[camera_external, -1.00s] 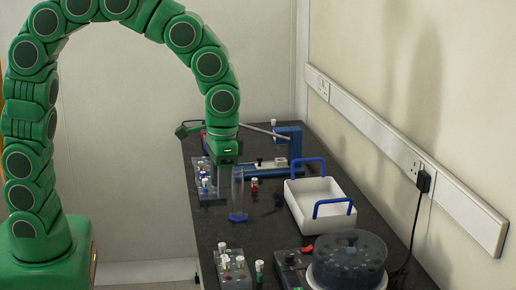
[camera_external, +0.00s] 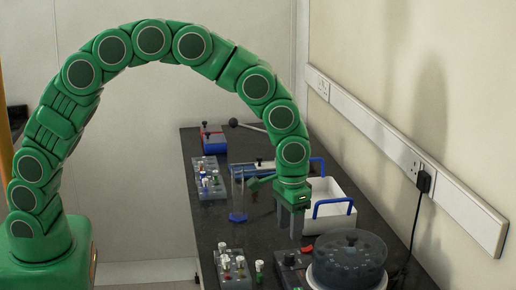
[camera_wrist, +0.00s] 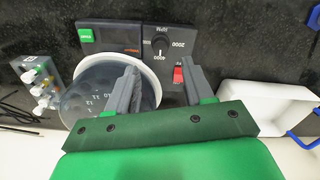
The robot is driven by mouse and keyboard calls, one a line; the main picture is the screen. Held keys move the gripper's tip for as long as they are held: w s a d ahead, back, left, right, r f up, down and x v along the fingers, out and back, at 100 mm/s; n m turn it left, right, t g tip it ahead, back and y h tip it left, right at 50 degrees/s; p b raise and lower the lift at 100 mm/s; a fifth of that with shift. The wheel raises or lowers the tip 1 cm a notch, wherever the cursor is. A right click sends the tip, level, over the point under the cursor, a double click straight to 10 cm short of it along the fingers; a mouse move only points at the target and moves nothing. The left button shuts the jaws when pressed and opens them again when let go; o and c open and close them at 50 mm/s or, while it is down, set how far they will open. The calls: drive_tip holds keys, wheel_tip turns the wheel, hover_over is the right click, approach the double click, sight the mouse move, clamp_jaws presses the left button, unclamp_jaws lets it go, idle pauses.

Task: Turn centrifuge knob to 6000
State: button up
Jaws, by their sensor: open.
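The centrifuge (camera_external: 347,262) stands at the near end of the bench, with a round grey see-through lid. Its control panel (camera_wrist: 110,42) shows in the wrist view, with a black round knob (camera_wrist: 161,46). The labels around the knob appear upside down; 2000 is at its right and 4000 below it. I cannot clearly tell the knob's setting. A red switch (camera_wrist: 178,75) and a green button (camera_wrist: 86,35) are on the panel. My gripper (camera_external: 290,232) points down above the panel, open and empty. In the wrist view its fingertips (camera_wrist: 158,66) lie either side of the switch, with the knob just beyond.
A white tray with blue handles (camera_external: 337,188) stands behind the centrifuge, close to my gripper. A clear cylinder (camera_external: 237,198) and another rack (camera_external: 208,180) stand farther back.

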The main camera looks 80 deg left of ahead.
sight(287, 251)
drive_tip(key=shift+f, duration=3.85)
clamp_jaws()
